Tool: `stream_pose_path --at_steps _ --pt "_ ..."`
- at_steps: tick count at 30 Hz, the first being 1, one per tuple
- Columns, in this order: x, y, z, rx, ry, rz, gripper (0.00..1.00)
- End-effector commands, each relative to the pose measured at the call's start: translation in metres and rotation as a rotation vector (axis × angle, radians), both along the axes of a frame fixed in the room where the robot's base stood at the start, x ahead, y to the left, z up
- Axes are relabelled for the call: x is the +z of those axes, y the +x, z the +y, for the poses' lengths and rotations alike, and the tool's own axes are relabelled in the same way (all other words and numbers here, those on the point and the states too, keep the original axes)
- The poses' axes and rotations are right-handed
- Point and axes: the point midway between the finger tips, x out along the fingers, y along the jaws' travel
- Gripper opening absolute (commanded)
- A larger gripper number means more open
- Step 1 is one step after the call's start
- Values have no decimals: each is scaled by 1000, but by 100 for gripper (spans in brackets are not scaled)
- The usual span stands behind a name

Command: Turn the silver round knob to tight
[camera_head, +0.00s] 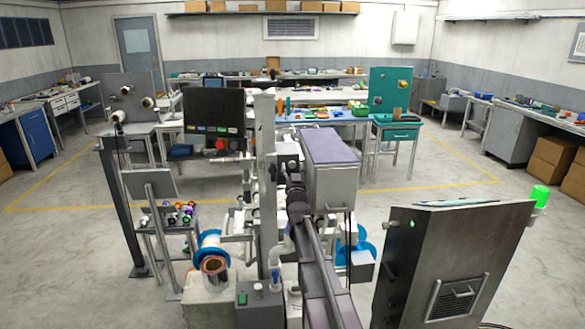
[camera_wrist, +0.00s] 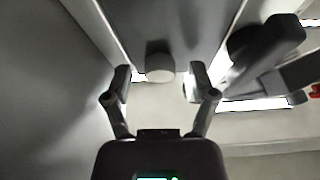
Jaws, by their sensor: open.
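In the wrist view, a round silver-grey knob (camera_wrist: 160,68) with a pale face sticks out from a dark grey panel (camera_wrist: 170,25). My gripper (camera_wrist: 159,82) is open, with one finger to the left of the knob and one to the right. Gaps show between the knob and both fingers, and nothing is held. How far the knob lies beyond the fingertips in depth is hard to tell. No mark showing the knob's setting can be read. In the head view I cannot make out the knob or my gripper.
In the wrist view, a dark bulky part (camera_wrist: 268,45) stands close to the right finger, and a grey surface (camera_wrist: 50,100) fills the left. In the head view, a grey box with a purple top (camera_head: 328,165) stands mid-picture, and a slanted grey cabinet (camera_head: 445,260) stands at right.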

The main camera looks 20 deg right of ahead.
Motion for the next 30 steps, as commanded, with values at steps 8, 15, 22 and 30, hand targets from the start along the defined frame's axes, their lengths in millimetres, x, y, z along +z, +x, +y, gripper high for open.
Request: stream_pose_path --at_steps 8,15,22,30 --pt "0 0 0 0 0 0 38" --pt "0 0 0 0 0 0 0" --pt "0 0 0 0 11 -4 0" --pt "1 1 1 0 78 -25 0"
